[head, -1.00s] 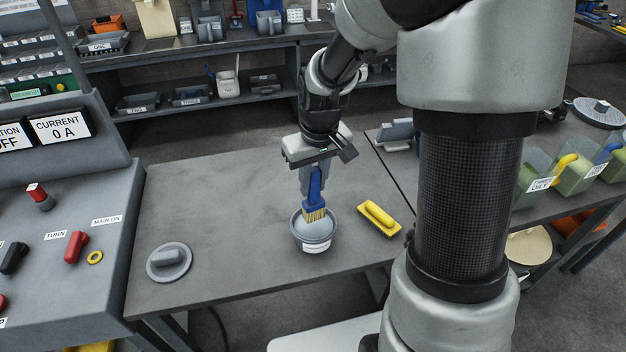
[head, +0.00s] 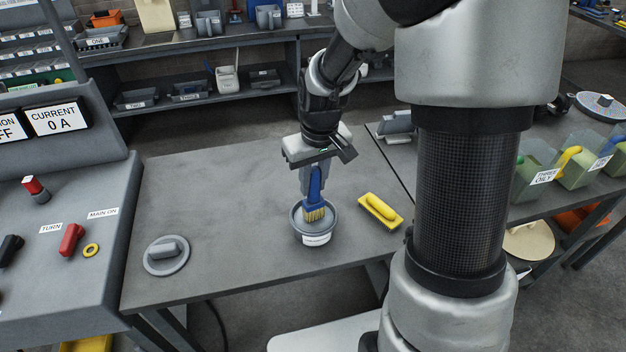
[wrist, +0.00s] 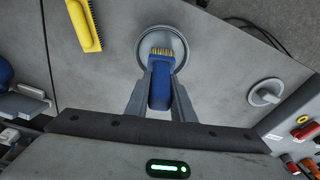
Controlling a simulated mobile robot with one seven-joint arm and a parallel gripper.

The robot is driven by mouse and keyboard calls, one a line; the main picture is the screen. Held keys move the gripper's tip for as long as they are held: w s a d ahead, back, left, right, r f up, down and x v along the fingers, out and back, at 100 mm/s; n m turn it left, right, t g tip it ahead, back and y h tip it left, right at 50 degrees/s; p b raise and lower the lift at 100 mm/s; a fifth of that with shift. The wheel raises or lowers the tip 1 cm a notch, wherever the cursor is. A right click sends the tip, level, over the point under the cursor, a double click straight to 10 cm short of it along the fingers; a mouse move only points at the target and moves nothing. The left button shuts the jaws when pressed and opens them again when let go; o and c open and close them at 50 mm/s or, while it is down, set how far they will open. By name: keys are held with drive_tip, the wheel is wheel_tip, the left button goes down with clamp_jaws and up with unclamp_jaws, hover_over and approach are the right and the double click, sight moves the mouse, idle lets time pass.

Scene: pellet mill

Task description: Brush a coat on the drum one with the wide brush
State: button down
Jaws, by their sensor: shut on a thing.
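My gripper (head: 314,172) is shut on the handle of a wide brush (head: 315,185) with a blue body and pale yellow bristles. The brush hangs bristles-down over a round grey tub (head: 316,239), with its bristles within the rim outline. Whether they touch the contents is unclear. In the wrist view the brush (wrist: 160,88) sits between the fingers with its tip over the tub (wrist: 160,36). The tub has a white label, too small to read. I cannot pick out a drum marked one.
A grey disc with a handle (head: 167,255) lies left on the table (head: 225,205). A yellow brush or scrubber (head: 380,210) lies right of the tub. A control panel (head: 60,215) stands at the left. Labelled green-filled bins (head: 537,178) stand at the right. Shelves with trays are behind.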

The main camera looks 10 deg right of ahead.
sight(313, 167)
drive_tip(key=shift+f+b, duration=2)
drive_tip(key=shift+f, duration=0.8)
drive_tip(key=shift+r, duration=0.15)
drive_tip(key=shift+r+p, duration=4.25)
drive_tip(key=shift+r, duration=1.4)
drive_tip(key=shift+s+f, duration=0.1)
